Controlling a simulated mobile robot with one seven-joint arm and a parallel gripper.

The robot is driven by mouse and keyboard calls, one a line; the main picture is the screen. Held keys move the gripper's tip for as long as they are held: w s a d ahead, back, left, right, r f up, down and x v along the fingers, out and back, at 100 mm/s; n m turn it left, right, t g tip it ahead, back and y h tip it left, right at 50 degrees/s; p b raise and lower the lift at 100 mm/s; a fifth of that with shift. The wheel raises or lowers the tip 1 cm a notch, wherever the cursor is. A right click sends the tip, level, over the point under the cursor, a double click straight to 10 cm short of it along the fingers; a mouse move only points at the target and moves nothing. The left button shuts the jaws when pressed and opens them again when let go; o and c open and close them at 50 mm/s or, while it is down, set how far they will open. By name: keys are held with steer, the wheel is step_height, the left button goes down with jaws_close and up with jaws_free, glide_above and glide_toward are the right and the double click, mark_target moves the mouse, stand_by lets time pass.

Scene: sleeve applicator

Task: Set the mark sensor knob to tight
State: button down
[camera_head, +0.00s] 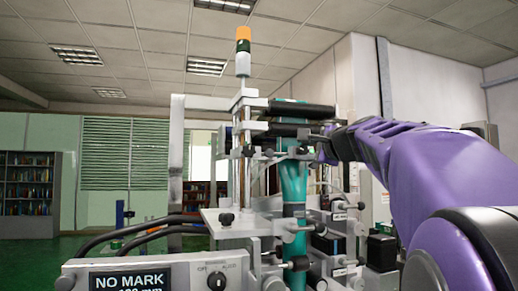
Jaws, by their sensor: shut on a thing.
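The sleeve applicator (225,215) stands in the middle of the view, with a teal sleeve web (293,190) running down through it. My gripper (322,150) is at the end of my purple arm, reaching in from the right beside the upper rollers. It is shut on a small part there, which looks like the mark sensor knob; the fingers and the arm hide most of it, so its setting cannot be read. A display (130,281) at the bottom left reads NO MARK, with a line in mm cut off below it.
A rotary switch (217,281) with an OFF label sits right of the display. Several small black knobs and labelled parts crowd the machine's lower right. Black cables (150,230) run in from the left. A signal tower (243,52) rises above. Bookshelves (28,183) stand far left.

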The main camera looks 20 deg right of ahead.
steer(key=m, duration=0.6)
steer(key=shift+r, duration=0.1)
steer(key=m, duration=0.6)
stand_by(0.5)
steer(key=c, duration=0.5)
jaws_free()
steer(key=shift+r, duration=4.95)
